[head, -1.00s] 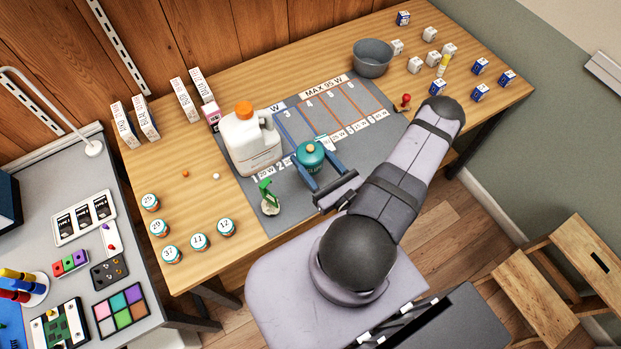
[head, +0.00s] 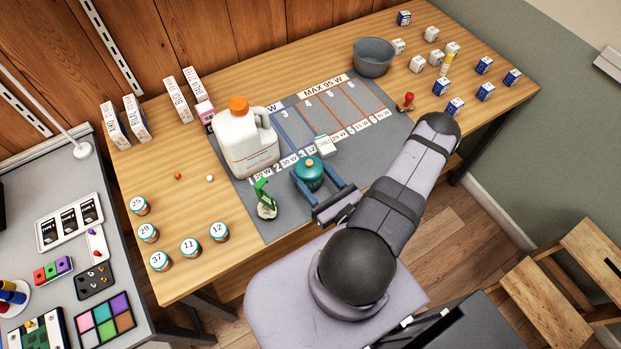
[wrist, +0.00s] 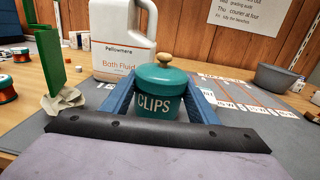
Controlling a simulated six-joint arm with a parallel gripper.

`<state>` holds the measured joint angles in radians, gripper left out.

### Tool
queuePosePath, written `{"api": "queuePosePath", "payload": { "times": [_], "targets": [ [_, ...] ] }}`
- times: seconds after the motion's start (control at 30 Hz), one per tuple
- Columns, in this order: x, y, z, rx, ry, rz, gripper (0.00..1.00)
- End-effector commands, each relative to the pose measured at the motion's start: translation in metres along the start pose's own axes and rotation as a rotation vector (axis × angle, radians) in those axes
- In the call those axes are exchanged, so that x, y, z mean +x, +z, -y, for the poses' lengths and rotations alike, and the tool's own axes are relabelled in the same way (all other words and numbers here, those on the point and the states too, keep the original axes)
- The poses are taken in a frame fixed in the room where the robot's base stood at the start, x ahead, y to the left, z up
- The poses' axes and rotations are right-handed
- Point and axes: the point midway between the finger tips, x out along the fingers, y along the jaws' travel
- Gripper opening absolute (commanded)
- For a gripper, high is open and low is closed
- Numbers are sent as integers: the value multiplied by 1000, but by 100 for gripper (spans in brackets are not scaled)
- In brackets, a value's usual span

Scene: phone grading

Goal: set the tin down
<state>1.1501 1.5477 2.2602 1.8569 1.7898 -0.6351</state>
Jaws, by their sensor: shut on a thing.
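The tin is a teal pot marked "CLIPS" with a lid and a pale knob; it shows in the head view (head: 309,174) and in the wrist view (wrist: 160,92). My gripper (head: 316,180) is shut on the tin, with one blue finger on each side of it. The tin is upright over the front part of the grey mat (head: 232,185). Its underside is hidden in the wrist view, so I cannot tell whether it touches the mat.
A white jug with an orange cap (head: 246,145) stands behind and left of the tin. A green item on a crumpled base (head: 264,198) is close on the left. A small white box (head: 325,146) lies just behind the tin. A grey bowl (head: 372,58) stands farther back.

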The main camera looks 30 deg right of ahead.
Motion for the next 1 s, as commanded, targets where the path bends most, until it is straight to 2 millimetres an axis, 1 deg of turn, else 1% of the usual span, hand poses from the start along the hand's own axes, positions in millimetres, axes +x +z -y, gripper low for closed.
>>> {"api": "queuePosePath", "payload": {
  "times": [0.03, 0.13, 0.47, 0.67, 0.7, 0.73, 0.77, 1.0],
  "targets": [
    [0, -12, 0, 0, 0, 1, 29],
    [0, -19, 0, 0, 0, 1, 29],
    [0, -19, 0, 0, 0, 1, 29],
    [0, -25, 0, 0, 0, 1, 29],
    [0, -24, 0, 0, 0, 0, 63],
    [0, -23, 0, 0, 0, 0, 70],
    [0, -23, 0, 0, 0, 0, 72],
    [0, -23, 0, 0, 0, 0, 72]
  ]
}}
